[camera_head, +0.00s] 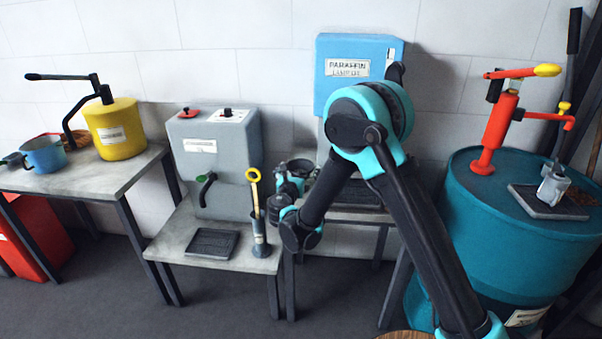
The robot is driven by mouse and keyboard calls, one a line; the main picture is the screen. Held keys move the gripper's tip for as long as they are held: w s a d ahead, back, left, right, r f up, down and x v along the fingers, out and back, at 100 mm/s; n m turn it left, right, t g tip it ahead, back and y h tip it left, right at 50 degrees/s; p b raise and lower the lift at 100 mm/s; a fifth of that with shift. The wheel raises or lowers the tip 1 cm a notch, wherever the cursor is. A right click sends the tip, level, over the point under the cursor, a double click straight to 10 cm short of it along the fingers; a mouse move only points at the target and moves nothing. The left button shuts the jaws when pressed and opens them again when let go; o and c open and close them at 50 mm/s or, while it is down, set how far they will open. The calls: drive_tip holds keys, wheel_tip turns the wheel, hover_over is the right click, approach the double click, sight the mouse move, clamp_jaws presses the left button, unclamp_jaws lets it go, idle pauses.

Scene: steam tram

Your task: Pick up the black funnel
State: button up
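My arm reaches across the middle of the view to the small table under the blue paraffin dispenser (337,62). My gripper (291,180) is at the left end of that table, small and partly covered by my own wrist. A dark round rim (300,166) shows right beside the gripper and looks like the black funnel. Its lower part is hidden, and I cannot tell whether the gripper touches it. The fingers are too small and overlapped to tell whether they are open or shut.
A grey dispenser (217,160) stands left, with a black drip tray (212,243) and a metal cylinder with a yellow-handled tool (256,205) close to my wrist. A yellow pump can (115,130) and blue mug (44,154) are far left. A teal drum (470,240) with a red pump (497,130) stands right.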

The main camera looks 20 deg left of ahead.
drive_tip(key=c, duration=0.9)
drive_tip(key=shift+r, duration=0.15)
wheel_tip(320, 180, up, 20)
idle(0.4)
wheel_tip(320, 180, up, 3)
drive_tip(key=shift+f, duration=0.15)
idle(0.5)
